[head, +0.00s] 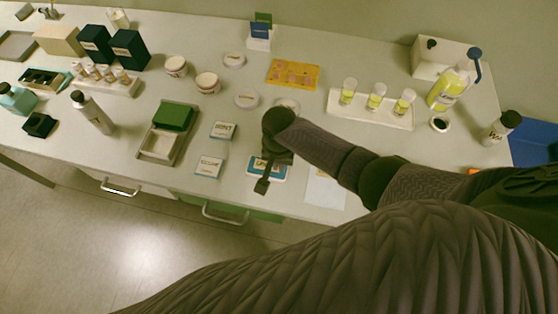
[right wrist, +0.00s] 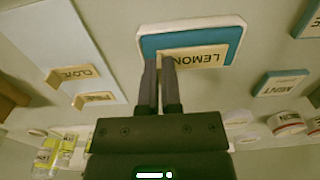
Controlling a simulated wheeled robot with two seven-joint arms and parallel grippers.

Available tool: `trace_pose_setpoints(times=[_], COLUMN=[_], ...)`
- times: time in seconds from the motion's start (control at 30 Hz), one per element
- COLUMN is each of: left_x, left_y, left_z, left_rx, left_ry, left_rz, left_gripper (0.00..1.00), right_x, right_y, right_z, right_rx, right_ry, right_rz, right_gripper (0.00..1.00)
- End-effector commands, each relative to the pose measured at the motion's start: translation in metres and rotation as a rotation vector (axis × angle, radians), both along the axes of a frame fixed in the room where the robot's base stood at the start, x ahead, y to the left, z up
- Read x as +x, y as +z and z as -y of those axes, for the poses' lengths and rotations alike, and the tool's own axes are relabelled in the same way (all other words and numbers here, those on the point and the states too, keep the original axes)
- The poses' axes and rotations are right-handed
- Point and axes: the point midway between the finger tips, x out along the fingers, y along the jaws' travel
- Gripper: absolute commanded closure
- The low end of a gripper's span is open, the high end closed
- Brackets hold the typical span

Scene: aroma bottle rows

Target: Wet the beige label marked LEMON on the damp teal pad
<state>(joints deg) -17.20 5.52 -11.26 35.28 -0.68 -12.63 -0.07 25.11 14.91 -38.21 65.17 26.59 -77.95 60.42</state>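My right gripper (head: 262,188) reaches over the front of the table, directly above the teal pad (head: 281,172). In the right wrist view its fingers (right wrist: 160,64) are close together at the edge of the beige LEMON label (right wrist: 204,56), apparently pinching it. The label lies over the teal pad (right wrist: 190,38), which has a pale rim. Whether the label touches the pad or hovers just above it is hard to tell. In the head view the gripper and arm hide the label. My left gripper is out of view.
A white sheet (head: 325,194) beside the pad bears other beige labels, including CLOVE (right wrist: 82,71). Two small labelled blocks (head: 223,130) (head: 209,166) sit left of the pad. A green-and-grey tray (head: 158,146) is farther left. A white tray (head: 391,117) with yellow bottles stands behind.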

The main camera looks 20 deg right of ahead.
Motion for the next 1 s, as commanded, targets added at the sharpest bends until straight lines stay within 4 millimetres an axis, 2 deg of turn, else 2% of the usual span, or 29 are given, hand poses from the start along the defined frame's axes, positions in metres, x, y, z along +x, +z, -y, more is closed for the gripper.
trace_pose_setpoints(times=[0.47,1.0], left_x=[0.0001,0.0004], left_y=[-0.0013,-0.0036], left_z=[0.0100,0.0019], left_rx=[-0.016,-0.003], left_ry=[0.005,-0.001], left_rz=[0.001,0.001], left_gripper=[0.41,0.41], right_x=[0.0001,0.0001], right_y=[-0.0014,-0.0058], right_z=[-0.0001,-0.0001], right_rx=[0.000,0.001], right_ry=[0.000,0.000], right_rz=[0.000,0.001], right_gripper=[1.00,1.00])
